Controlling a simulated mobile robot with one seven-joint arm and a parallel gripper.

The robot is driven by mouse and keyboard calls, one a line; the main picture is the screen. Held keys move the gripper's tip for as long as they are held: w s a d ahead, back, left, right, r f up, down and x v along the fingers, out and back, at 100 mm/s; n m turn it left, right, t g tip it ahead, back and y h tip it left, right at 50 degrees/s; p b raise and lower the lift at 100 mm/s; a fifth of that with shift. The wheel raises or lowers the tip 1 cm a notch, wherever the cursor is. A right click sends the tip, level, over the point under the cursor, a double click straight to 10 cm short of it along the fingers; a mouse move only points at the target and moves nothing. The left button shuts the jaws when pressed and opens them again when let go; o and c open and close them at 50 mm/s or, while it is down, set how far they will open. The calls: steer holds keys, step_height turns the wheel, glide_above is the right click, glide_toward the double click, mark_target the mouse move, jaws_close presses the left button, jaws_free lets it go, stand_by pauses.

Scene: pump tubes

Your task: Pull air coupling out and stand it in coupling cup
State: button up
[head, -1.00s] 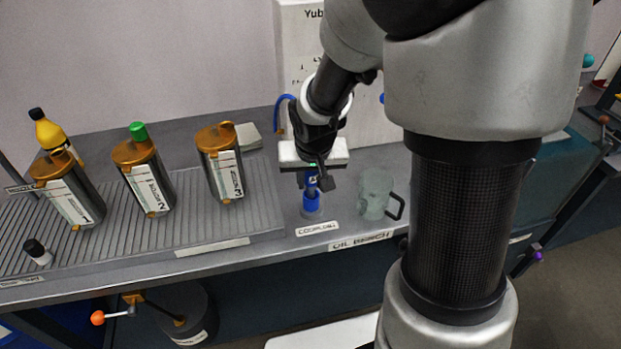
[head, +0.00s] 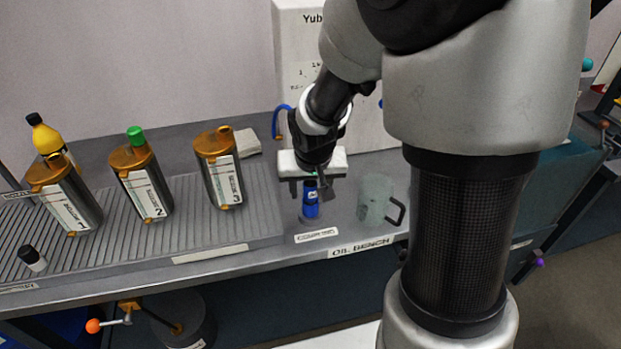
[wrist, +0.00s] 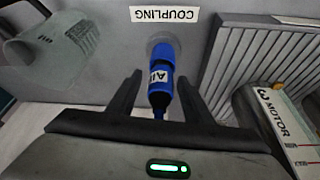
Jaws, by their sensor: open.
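The blue air coupling (head: 311,200), with a white AIR label, stands upright at the COUPLING label (head: 316,235) on the bench. It also shows in the wrist view (wrist: 161,75), its lower end at a round, pale cup (wrist: 163,45). My gripper (head: 312,186) is open just above and around the coupling's upper part in the head view. In the wrist view my gripper (wrist: 160,88) has one finger on either side of the coupling, with gaps showing. The cup is largely hidden in the head view.
A clear mug (head: 376,199) stands close to the right of the coupling. A ribbed tray (head: 190,225) with several canisters, including the one labelled 3 (head: 222,180), lies to the left. A white machine (head: 300,70) with a blue hose (head: 276,120) stands behind.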

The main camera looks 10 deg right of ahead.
steer(key=p+v, duration=0.4)
steer(key=v, duration=1.3)
steer(key=shift+s+r, duration=0.1)
steer(key=shift+r, duration=0.05)
